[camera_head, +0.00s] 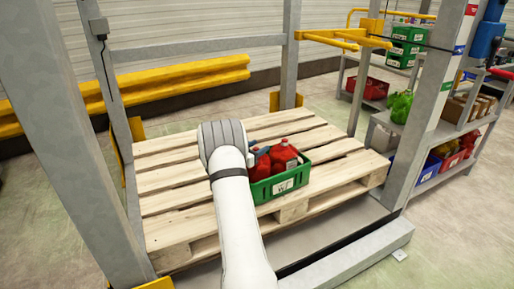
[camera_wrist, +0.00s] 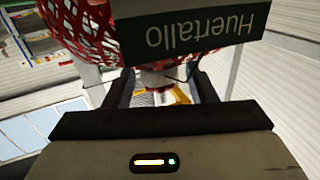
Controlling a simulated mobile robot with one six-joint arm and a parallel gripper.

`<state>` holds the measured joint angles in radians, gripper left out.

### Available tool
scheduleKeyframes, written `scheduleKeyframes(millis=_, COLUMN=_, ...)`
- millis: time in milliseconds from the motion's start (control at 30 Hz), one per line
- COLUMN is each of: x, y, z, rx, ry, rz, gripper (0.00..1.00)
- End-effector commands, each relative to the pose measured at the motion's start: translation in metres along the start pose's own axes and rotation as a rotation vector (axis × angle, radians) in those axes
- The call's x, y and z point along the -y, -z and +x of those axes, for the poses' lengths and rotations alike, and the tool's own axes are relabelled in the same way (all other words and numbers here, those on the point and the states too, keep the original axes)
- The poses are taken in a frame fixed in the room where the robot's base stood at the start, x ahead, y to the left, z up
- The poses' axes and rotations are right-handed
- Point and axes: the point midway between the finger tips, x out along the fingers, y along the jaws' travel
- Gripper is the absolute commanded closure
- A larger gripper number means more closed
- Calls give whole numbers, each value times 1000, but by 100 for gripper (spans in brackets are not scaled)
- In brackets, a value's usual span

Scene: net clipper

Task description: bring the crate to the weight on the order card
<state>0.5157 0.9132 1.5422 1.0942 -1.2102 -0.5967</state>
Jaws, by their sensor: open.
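The green crate (camera_head: 290,184) sits near the right-hand part of the wooden pallet, with a white label on its front. Red items (camera_head: 284,154) fill it and rise above its rim; my arm covers its left part. In the wrist view, a red mesh net (camera_wrist: 90,30) with a dark green band (camera_wrist: 195,32) reading "Huertallo" upside down is close in front of my gripper (camera_wrist: 163,78). My gripper's two dark fingers are apart. Something pale and red shows between them, but I cannot tell whether they touch it. No order card or weight reading is legible.
The pallet (camera_head: 165,185) stands inside a grey post frame. A yellow bracket (camera_head: 340,38) juts in at upper right. A shelf (camera_head: 455,165) with coloured crates stands at right, and a yellow rail (camera_head: 180,82) runs behind. The pallet's left side is largely bare.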

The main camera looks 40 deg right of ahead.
Motion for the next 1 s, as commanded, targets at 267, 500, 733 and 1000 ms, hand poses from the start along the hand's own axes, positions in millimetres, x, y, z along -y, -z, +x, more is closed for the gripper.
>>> scheduleKeyframes(millis=267, x=1, y=3, z=-59, rx=0, ry=4, rz=-3, gripper=49)
scheduleKeyframes(millis=500, x=0, y=2, z=-100, rx=0, ry=2, rz=-1, gripper=49)
scheduleKeyframes(millis=733, x=0, y=1, z=-112, rx=0, ry=0, rz=-1, gripper=49)
scheduleKeyframes(millis=1000, x=49, y=37, z=-153, rx=153, ry=295, rz=63, gripper=49)
